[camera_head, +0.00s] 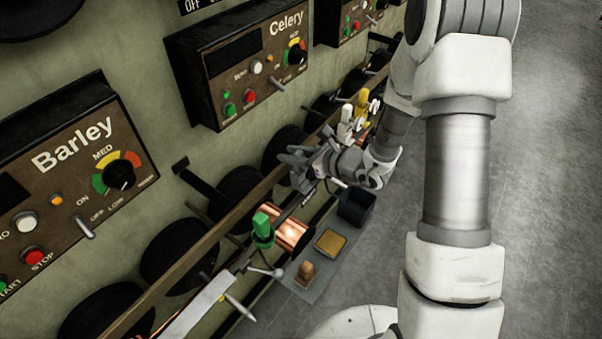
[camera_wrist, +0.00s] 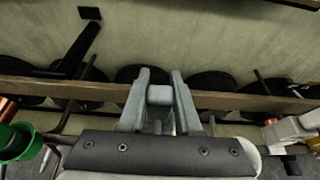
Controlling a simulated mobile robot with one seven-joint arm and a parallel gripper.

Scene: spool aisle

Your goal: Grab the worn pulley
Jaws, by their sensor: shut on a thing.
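My gripper (camera_head: 297,163) is at the wooden rail below the Celery box, in front of the dark spools. In the wrist view my gripper (camera_wrist: 160,82) has its two grey fingers shut on a small grey rounded piece (camera_wrist: 160,95), likely the worn pulley. Wear on its surface cannot be made out, and its lower part is hidden by the gripper's body. In the head view the fingers hide this piece. I cannot tell whether it still touches a mount.
A copper spool (camera_head: 292,232) and a green part (camera_head: 263,228) are left of my gripper. A dark bin (camera_head: 356,205), a yellow pad (camera_head: 331,242) and a brown piece (camera_head: 305,271) are below. Control boxes (camera_head: 75,185) line the wall. The floor (camera_head: 540,200) at right is clear.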

